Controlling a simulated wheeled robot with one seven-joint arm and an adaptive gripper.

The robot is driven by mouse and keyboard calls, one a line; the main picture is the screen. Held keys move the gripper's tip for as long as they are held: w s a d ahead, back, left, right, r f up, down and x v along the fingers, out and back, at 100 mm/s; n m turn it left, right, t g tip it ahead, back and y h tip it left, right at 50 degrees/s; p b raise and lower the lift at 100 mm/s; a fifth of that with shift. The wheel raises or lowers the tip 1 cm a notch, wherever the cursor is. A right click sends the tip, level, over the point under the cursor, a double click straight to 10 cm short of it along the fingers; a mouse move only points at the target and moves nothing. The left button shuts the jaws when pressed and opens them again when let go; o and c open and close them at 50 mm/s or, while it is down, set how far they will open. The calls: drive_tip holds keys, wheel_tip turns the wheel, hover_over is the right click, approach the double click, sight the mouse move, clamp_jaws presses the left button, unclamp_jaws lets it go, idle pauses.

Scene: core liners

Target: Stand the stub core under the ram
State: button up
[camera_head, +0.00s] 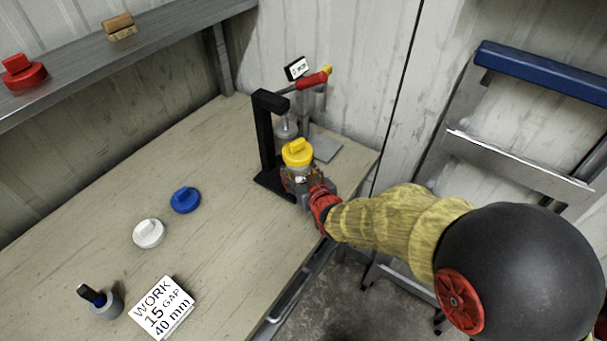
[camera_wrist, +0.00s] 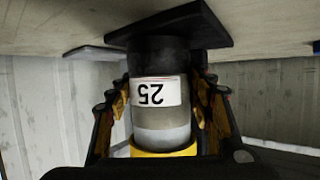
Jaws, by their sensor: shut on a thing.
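My gripper (camera_head: 302,186) is shut around a grey cylindrical core labelled 25 (camera_wrist: 155,115), with a finger on each side in the wrist view (camera_wrist: 162,115). A yellow knobbed cap (camera_head: 298,153) tops it in the head view; its yellow rim (camera_wrist: 163,150) shows at the bottom of the inverted wrist view. The core's other end meets a black cylindrical section (camera_wrist: 158,55) above a black plate (camera_wrist: 190,22); I cannot tell whether that section is part of the core. The black press frame (camera_head: 265,140) stands just behind and left of the gripper. The ram's lower end is not clearly visible.
A red lever handle (camera_head: 312,81) juts from the press. A blue cap (camera_head: 185,200), white cap (camera_head: 149,234), grey cup (camera_head: 108,304) and sign card (camera_head: 162,308) occupy the bench's left and front. A red cap (camera_head: 24,73) sits on the shelf.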

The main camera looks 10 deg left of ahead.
drive_tip(key=shift+w+a+r, duration=0.1)
drive_tip(key=shift+w+a, duration=0.25)
drive_tip(key=shift+a, duration=0.5)
drive_tip(key=shift+w+a, duration=0.35)
drive_tip(key=shift+a, duration=0.5)
drive_tip(key=shift+f+b, duration=0.25)
drive_tip(key=shift+b, duration=0.1)
drive_tip(key=o, duration=1.1)
drive_tip(key=shift+f, duration=0.1)
